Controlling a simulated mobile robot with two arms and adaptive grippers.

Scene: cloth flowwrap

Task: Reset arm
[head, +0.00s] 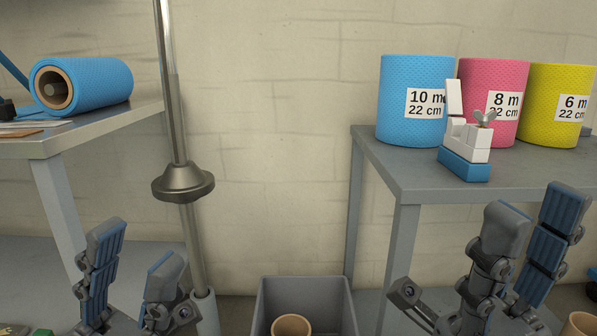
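My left gripper (136,262) is at the lower left of the head view, below the edge of the left table. Its two fingers stand apart with nothing between them. My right gripper (532,232) is at the lower right, in front of the right table's legs and below its top. Its fingers are also apart, and I see nothing held between them. The lower parts of both grippers are cut off by the bottom of the picture.
A blue roll (95,82) lies on the left table (135,119). Blue (398,125), pink (483,76) and yellow (553,80) labelled rolls stand on the right table (400,167), behind a white-and-blue device (465,167). A metal pole (173,95) rises between tables. A grey bin (305,287) holds a brown core (291,326).

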